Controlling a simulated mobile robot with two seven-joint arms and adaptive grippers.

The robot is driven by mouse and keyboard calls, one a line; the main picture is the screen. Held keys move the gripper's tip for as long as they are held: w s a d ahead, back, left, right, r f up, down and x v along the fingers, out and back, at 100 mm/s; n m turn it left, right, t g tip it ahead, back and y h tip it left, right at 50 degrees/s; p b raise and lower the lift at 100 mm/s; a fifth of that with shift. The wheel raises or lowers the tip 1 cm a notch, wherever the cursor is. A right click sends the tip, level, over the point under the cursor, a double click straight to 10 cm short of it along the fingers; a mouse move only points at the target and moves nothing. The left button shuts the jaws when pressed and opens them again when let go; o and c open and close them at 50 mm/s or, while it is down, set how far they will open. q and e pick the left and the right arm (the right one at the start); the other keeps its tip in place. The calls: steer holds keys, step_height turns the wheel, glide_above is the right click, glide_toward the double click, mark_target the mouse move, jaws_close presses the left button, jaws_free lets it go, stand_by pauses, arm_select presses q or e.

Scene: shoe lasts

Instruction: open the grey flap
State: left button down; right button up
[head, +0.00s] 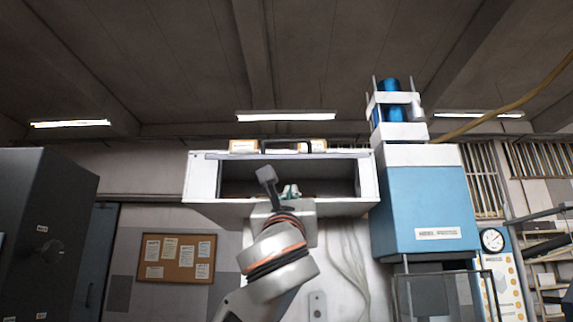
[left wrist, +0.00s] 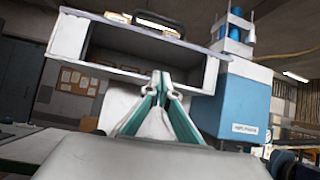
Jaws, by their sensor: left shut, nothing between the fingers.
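A white wall cabinet (head: 201,178) hangs in the middle of the head view, and its dark interior shows through the uncovered front. A thin grey edge (head: 285,155) runs along its top front; it may be the grey flap swung up, but its face is not clear. The cabinet also shows in the left wrist view (left wrist: 68,38), with a black handle-like bar (left wrist: 158,22) at its top. My left gripper (head: 291,190) is in front of the cabinet's lower front edge. Its teal fingers (left wrist: 160,80) meet at the tips, empty. My right gripper is not in view.
Yellowish boxes (head: 243,146) sit at the cabinet's top. A blue and white machine (head: 425,205) stands close on its right. A cork board (head: 176,258) hangs at lower left, and a dark cabinet (head: 45,230) stands at far left. Cables (head: 350,255) hang below the wall cabinet.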

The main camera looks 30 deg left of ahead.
arm_select(q)
step_height(320, 180, up, 3)
steer(key=s+y, duration=0.1)
steer(key=s, duration=0.2)
steer(key=p, duration=0.4)
glide_toward(283, 157)
steer(key=x, duration=0.6)
step_height(283, 157, up, 4)
steer(key=shift+f+p, duration=0.2)
steer(key=shift+p, duration=0.45)
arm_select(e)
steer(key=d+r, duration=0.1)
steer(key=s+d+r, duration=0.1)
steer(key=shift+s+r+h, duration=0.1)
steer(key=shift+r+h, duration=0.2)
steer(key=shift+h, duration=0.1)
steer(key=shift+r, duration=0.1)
arm_select(q)
steer(key=shift+s, duration=0.1)
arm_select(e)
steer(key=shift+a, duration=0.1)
